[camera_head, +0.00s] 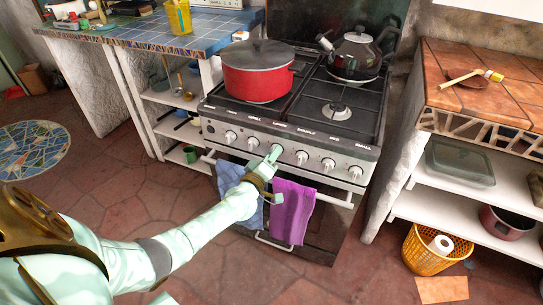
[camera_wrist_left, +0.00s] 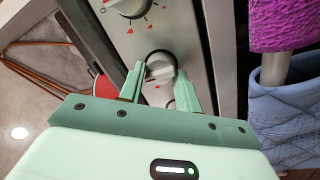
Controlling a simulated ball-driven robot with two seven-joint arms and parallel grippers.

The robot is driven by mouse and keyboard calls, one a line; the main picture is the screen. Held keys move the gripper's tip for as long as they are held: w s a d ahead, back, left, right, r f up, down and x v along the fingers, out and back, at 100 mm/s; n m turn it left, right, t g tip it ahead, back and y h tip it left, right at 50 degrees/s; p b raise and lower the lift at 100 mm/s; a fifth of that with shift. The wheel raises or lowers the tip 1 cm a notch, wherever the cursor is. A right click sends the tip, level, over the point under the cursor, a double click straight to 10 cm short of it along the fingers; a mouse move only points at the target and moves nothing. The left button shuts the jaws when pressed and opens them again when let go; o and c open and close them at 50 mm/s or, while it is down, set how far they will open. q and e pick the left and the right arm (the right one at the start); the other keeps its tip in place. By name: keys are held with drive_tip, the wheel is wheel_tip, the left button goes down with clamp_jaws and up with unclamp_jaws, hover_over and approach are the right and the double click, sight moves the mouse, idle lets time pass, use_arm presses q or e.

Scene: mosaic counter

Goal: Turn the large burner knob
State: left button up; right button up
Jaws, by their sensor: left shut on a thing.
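The stove's front panel (camera_head: 215,126) carries a row of round silver knobs with small labels above them. My left gripper (camera_head: 273,154) reaches the middle of this row in the head view. In the left wrist view, my left gripper (camera_wrist_left: 160,82) is shut on a light grey knob (camera_wrist_left: 159,66), with one green finger on each side of it. Another knob (camera_wrist_left: 130,6) shows at the top of the wrist view. My right gripper is out of view.
A red pot (camera_head: 257,78) and a black kettle (camera_head: 356,53) stand on the stove. A purple towel (camera_head: 291,210) and a blue towel (camera_head: 230,178) hang from the oven handle (camera_head: 335,200), below my gripper. Tiled counters flank the stove.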

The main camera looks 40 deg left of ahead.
use_arm(q)
drive_tip(key=shift+d+f, duration=0.1)
drive_tip(key=shift+f, duration=0.1)
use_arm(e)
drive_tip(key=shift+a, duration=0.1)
use_arm(q)
drive_tip(key=o, duration=1)
drive_tip(key=shift+c, duration=0.2)
drive_tip(key=shift+r, duration=0.1)
drive_tip(key=s+d+p, duration=0.2)
drive_tip(key=s+p, duration=0.3)
drive_tip(key=s, duration=1.1)
drive_tip(key=shift+d+f, duration=0.4)
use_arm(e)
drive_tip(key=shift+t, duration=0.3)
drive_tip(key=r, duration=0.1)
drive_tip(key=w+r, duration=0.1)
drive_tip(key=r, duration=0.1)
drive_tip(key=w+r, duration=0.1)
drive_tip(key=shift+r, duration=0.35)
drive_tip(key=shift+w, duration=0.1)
